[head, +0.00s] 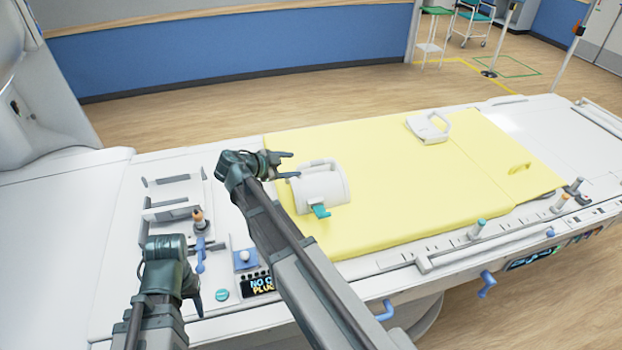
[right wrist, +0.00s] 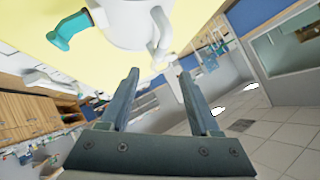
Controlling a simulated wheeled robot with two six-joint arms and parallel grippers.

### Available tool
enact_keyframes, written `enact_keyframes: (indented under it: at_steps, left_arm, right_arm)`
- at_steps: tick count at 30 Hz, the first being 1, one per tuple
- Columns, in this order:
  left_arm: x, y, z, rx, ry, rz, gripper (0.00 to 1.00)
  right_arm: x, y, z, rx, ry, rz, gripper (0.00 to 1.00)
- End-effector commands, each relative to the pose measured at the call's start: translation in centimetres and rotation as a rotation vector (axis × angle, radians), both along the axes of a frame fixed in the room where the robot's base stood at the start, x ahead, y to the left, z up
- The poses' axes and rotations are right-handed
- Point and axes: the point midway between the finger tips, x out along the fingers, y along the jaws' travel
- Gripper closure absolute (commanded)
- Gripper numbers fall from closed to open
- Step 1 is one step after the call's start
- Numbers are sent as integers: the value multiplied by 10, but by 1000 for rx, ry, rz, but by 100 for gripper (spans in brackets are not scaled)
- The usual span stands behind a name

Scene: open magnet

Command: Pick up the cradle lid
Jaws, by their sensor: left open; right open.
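A white rounded shell (head: 322,190) with a handle on top and a teal latch lies on the yellow mat. It looks like the cradle lid, but I cannot be sure. In the right wrist view the white shell (right wrist: 125,25) is at the top, its handle (right wrist: 160,38) just beyond the fingertips. My right gripper (head: 288,166) is open and empty, close to the left side of the shell; it also shows in the right wrist view (right wrist: 158,75). My left gripper (head: 192,287) is open and low over the left part of the table; its fingertips are partly hidden.
The yellow mat (head: 400,215) covers the middle of the white table. Another white handled piece (head: 428,129) lies further back on it. A white bracketed frame (head: 170,208), an orange-topped peg (head: 199,220) and a small display (head: 258,286) are at left. Blue levers (head: 486,283) line the front edge.

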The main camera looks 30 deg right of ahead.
Motion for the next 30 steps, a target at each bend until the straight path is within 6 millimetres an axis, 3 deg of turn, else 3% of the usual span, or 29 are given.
enact_keyframes:
  at_steps: [12,24,30]
  left_arm:
    - [0,0,-39,0,0,1,50]
    - [0,0,-44,0,0,2,50]
    - [0,0,-58,0,0,2,50]
  right_arm:
    - [19,-57,-40,2,2,-2,37]
    - [23,-70,-44,2,3,1,37]
    - [32,-84,-58,2,3,-2,37]
